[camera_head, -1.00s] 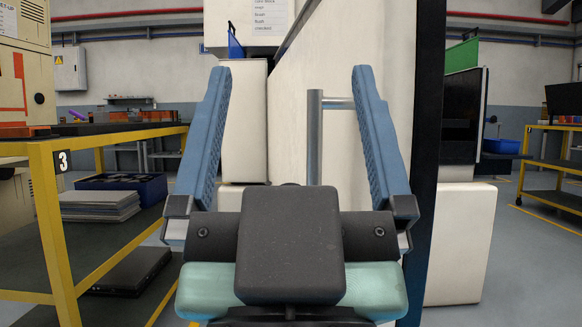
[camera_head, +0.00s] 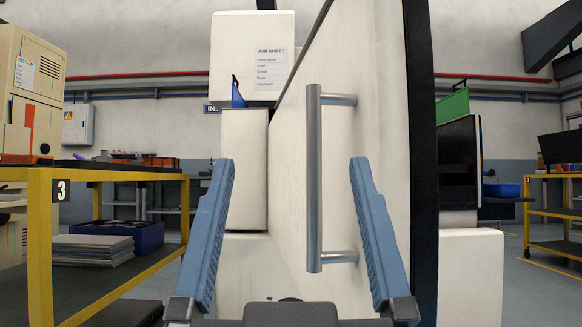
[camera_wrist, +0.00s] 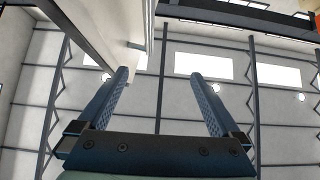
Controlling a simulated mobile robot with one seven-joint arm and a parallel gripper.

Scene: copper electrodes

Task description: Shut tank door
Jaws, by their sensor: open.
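The tank door is a large off-white panel (camera_head: 375,150) standing ajar, seen at a slant in the head view. A vertical grey bar handle (camera_head: 314,180) is fixed to it by two short posts. My gripper (camera_head: 292,175) is open and empty, with its two blue fingers spread on either side of the handle as the head view shows it. I cannot tell how far in depth the fingers are from the handle. In the wrist view my gripper (camera_wrist: 162,80) points up towards the ceiling, with the pale door edge (camera_wrist: 95,35) at upper left.
A yellow-framed bench (camera_head: 40,230) marked 3 stands at the left, with a blue crate (camera_head: 135,235) and stacked sheets on its shelf. A job sheet (camera_head: 271,67) hangs on the white cabinet behind. Another yellow bench (camera_head: 555,200) stands at the far right.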

